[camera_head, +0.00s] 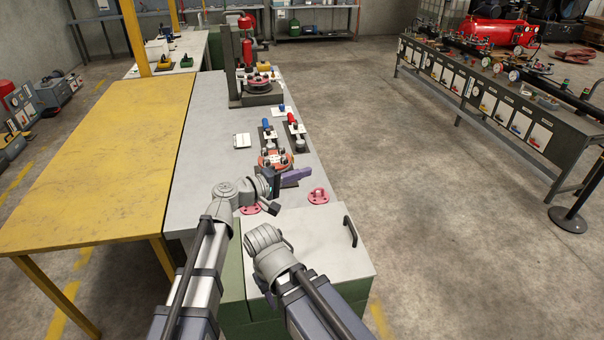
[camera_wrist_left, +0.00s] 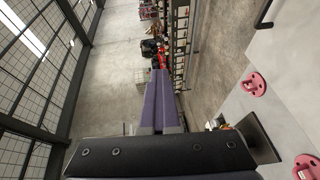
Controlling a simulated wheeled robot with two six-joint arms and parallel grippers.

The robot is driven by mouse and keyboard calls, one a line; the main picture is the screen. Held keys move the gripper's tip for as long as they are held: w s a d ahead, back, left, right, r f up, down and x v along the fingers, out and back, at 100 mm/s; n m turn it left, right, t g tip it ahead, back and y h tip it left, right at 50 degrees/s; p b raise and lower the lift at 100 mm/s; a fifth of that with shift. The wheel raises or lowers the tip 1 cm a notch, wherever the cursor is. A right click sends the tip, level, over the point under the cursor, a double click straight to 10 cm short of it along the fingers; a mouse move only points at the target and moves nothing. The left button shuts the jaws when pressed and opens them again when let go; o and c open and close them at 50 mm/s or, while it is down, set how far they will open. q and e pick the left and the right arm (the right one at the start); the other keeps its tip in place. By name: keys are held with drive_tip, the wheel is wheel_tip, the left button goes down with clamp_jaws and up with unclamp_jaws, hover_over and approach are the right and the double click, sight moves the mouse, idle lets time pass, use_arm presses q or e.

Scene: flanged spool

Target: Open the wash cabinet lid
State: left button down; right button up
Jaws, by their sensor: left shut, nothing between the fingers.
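The wash cabinet lid (camera_head: 336,252) is a pale flat panel lying shut on the green cabinet (camera_head: 232,295). Its black bar handle (camera_head: 350,231) stands near the right edge. The lid (camera_wrist_left: 292,50) and part of the handle (camera_wrist_left: 264,14) also show at the right of the left wrist view. My left gripper (camera_head: 308,173) has purple fingers, pressed together and empty, above the bench beyond the lid and apart from the handle. Its fingers (camera_wrist_left: 167,75) point away from the lid in the wrist view.
Two pink flanged fittings (camera_head: 318,196) (camera_head: 250,209) sit at the lid's far edge. Red and blue fittings (camera_head: 276,159) stand on the grey bench beyond. A yellow table (camera_head: 95,165) adjoins at left. Open floor (camera_head: 440,230) lies to the right.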

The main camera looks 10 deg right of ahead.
use_arm(q)
drive_tip(key=c, duration=1.1)
unclamp_jaws()
drive_tip(key=shift+p+v, duration=0.45)
drive_tip(key=shift+v, duration=3.5)
